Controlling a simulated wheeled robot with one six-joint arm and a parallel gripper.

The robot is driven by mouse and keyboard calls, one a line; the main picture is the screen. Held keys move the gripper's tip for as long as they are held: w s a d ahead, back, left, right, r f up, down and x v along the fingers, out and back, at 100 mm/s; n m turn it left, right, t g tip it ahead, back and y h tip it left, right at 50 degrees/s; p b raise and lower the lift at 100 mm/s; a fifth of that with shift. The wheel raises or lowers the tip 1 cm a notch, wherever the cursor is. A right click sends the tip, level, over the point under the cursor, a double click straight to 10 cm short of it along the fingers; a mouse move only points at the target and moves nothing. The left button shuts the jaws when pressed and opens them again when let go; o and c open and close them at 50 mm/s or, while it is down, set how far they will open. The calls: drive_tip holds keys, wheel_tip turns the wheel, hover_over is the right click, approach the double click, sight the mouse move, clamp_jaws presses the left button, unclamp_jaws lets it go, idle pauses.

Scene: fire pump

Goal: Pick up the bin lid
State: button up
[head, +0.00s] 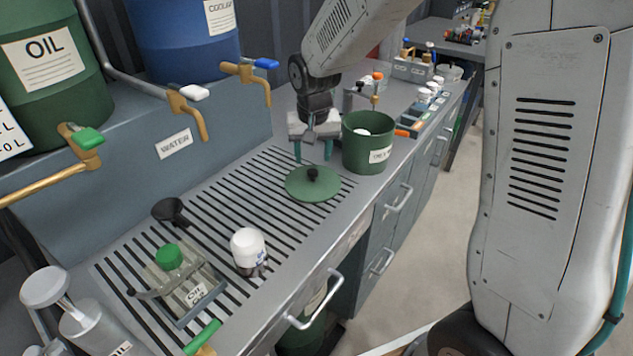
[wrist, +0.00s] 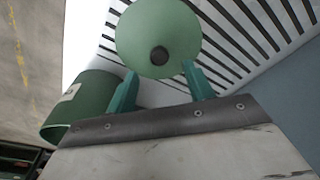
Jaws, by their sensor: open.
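The bin lid (head: 313,187) is a round green disc with a black knob (head: 313,174) at its centre. It lies on the slatted drain grate, in front of the green bin. My gripper (head: 313,156) points down just behind and above the lid, with its two teal fingers apart and empty. In the wrist view the lid (wrist: 158,38) lies beyond the open fingers of my gripper (wrist: 160,88), and the knob (wrist: 159,54) shows roughly between their lines. The green bin (head: 367,143) stands upright right of my gripper; the wrist view shows its side (wrist: 80,105).
The grate (head: 225,215) also holds a black funnel (head: 172,211), a white-capped jar (head: 248,250) and an oil can (head: 180,280). Taps (head: 188,108) jut out over it at the back. Small bottles and trays (head: 425,105) line the counter beyond the bin.

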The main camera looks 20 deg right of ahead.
sight(312, 170)
drive_tip(key=f, duration=0.5)
drive_tip(key=shift+w, duration=0.4)
clamp_jaws()
drive_tip(key=shift+r, duration=0.15)
